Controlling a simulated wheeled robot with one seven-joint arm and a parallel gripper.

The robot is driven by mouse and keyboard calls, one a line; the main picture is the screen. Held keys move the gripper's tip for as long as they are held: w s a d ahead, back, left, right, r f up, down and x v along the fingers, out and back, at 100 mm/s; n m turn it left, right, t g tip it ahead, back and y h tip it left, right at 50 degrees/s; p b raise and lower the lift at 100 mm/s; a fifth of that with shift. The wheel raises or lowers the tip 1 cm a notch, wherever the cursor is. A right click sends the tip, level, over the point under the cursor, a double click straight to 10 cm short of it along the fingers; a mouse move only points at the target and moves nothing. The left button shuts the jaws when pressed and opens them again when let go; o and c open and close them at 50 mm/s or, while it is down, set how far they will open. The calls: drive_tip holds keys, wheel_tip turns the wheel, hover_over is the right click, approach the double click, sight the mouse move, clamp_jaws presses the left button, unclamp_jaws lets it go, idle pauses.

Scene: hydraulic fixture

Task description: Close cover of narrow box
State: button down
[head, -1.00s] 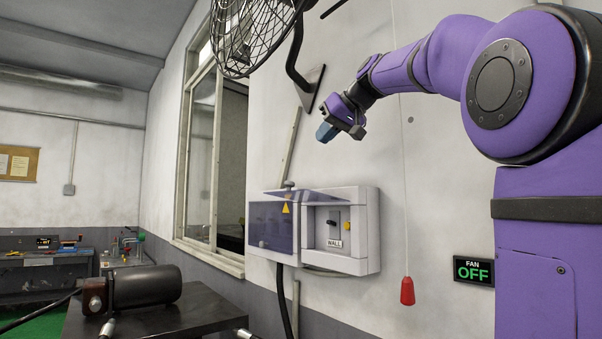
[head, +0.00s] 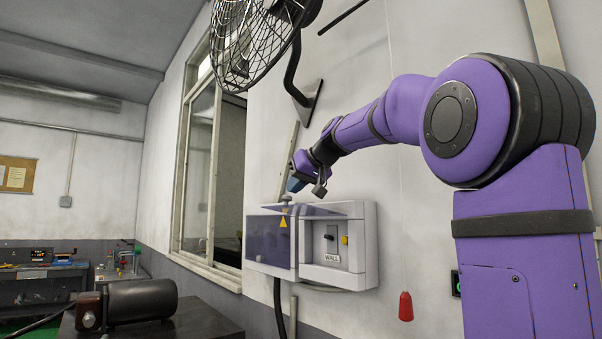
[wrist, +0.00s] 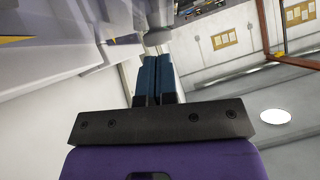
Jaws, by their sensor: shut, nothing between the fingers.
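The narrow box (head: 361,251) is a white wall box with a black switch, a yellow button and a label reading WALL. Its see-through bluish cover (head: 268,239), with a yellow warning triangle, is swung open to the left. My gripper (head: 293,186) is just above the box's top edge, near the hinge side, pointing down and left. It is shut and empty. In the wrist view the blue fingers (wrist: 157,75) lie side by side. Part of the box or cover appears at upper left there, too close to make out clearly.
A caged fan (head: 262,38) hangs above on a wall bracket. A window (head: 210,180) is left of the box. A bench with a black motor (head: 142,300) stands in front at lower left.

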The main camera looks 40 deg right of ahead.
drive_tip(key=shift+a+f, duration=0.1)
drive_tip(key=shift+f, duration=0.25)
drive_tip(key=shift+f, duration=0.15)
